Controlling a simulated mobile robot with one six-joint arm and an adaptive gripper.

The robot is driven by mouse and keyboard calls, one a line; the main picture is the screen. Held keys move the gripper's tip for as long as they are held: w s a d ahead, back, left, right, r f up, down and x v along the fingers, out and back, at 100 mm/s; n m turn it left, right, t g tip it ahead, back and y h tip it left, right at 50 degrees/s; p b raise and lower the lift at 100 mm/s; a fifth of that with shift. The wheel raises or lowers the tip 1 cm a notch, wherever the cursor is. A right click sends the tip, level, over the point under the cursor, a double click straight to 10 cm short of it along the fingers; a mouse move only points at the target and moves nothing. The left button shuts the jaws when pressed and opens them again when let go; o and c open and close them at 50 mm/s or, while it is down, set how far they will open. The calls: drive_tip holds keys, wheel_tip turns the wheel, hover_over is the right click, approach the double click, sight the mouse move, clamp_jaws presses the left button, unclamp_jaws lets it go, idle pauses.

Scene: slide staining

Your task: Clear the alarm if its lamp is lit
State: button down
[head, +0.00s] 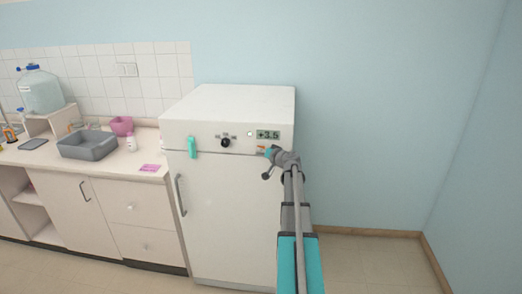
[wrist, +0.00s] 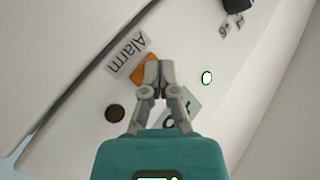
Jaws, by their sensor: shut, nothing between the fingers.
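The white cabinet (head: 220,225) has a control panel across its top front. In the wrist view, the printed word Alarm (wrist: 127,54) sits beside an orange piece (wrist: 143,70), partly covered by my fingertips. A dark brown round piece (wrist: 115,113) lies near it and shows no glow. I cannot tell for sure which of these is the lamp. The orange piece also shows small in the head view (head: 261,149). My gripper (wrist: 153,78) is shut and empty, its tips over the edge of the orange piece. I cannot tell whether they touch it.
The panel also has a black knob (head: 226,142), a display (head: 268,134) reading +3.5 and a white round spot (wrist: 207,77). A teal object (head: 192,147) is on the cabinet front. A counter (head: 120,168) with a grey basin (head: 87,146) stands left. The floor at right is clear.

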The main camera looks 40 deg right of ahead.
drive_tip(key=shift+s+a, duration=0.5)
drive_tip(key=shift+a, duration=0.05)
drive_tip(key=shift+a, duration=0.1)
idle(0.3)
drive_tip(key=shift+s+a, duration=1.65)
drive_tip(key=shift+a, duration=0.2)
